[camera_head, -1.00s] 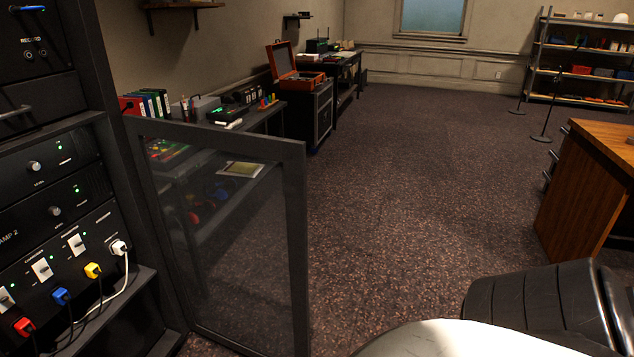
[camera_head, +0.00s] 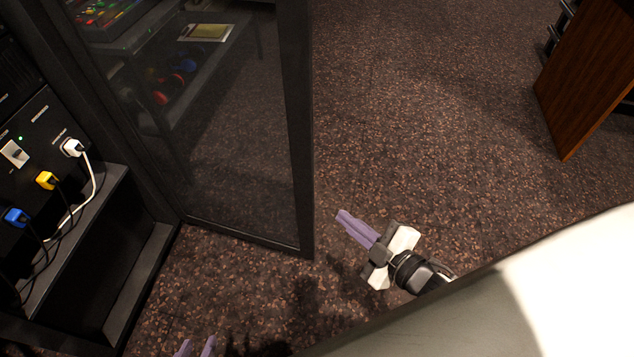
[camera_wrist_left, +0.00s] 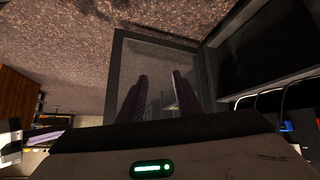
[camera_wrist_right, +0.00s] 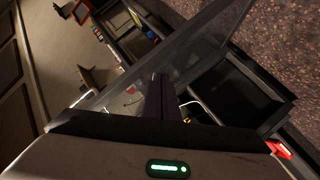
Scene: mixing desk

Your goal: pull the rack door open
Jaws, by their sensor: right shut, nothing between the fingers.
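The rack door (camera_head: 297,130), a dark-framed glass panel, stands swung out from the black rack (camera_head: 92,225) in the head view. It also shows beyond the fingers in the left wrist view (camera_wrist_left: 117,75). My right gripper (camera_head: 342,215) is shut and empty, just to the right of the door's lower outer corner in the head view. In the right wrist view its fingers (camera_wrist_right: 161,78) are together in front of the glass. My left gripper (camera_head: 196,346) is at the bottom edge of the head view, mostly cut off. In the left wrist view its fingers (camera_wrist_left: 158,82) are apart with nothing between them.
White (camera_head: 72,148), yellow (camera_head: 46,180) and blue (camera_head: 16,216) plugs with cables sit in the rack front. A desk with headphones shows behind the glass. A wooden desk (camera_head: 590,80) stands at the upper right. The carpet (camera_head: 420,110) between is clear.

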